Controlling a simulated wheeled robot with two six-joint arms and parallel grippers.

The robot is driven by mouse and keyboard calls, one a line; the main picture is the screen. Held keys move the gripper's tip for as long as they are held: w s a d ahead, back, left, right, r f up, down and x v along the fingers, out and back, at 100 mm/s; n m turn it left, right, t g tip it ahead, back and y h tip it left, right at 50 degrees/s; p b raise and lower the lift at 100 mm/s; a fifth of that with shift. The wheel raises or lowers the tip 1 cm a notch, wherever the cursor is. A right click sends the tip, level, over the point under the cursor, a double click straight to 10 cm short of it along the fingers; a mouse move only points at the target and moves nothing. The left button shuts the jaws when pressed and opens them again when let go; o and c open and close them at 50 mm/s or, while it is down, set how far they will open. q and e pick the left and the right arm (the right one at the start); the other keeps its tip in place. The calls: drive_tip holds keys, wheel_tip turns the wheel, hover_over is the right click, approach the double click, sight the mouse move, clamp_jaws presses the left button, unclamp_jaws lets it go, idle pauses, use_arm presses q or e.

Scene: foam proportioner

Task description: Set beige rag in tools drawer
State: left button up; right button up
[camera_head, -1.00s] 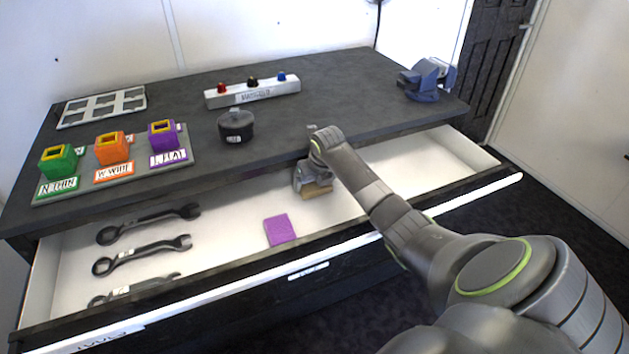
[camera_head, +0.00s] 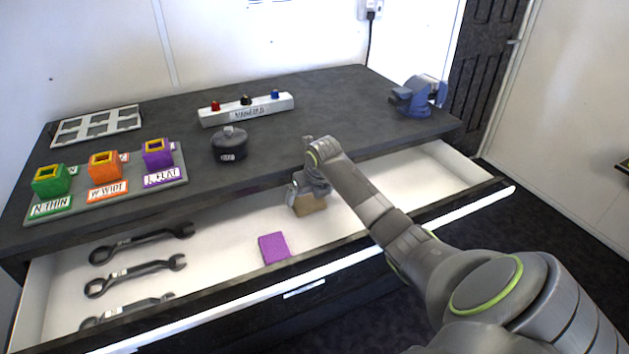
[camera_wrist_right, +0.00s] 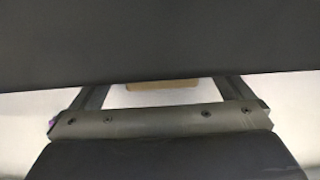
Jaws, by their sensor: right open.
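The beige rag (camera_head: 310,205) is in the open tools drawer (camera_head: 360,205), right of a purple block, directly below my right gripper (camera_head: 306,196). In the right wrist view the rag (camera_wrist_right: 163,85) shows as a tan strip between the two fingers of my right gripper (camera_wrist_right: 163,92), which are spread apart. The gripper hides part of the rag in the head view, and I cannot tell whether they touch. My left gripper is not in view.
The drawer also holds several dark wrenches (camera_head: 140,273) at left and the purple block (camera_head: 273,248). The dark worktop (camera_head: 310,110) overhangs the drawer's back. On it are a black pot (camera_head: 229,145), coloured blocks (camera_head: 105,165) and a blue vise (camera_head: 419,97). The drawer's right side is clear.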

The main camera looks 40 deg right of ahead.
drive_tip(key=v, duration=0.9)
drive_tip(key=shift+s, duration=0.1)
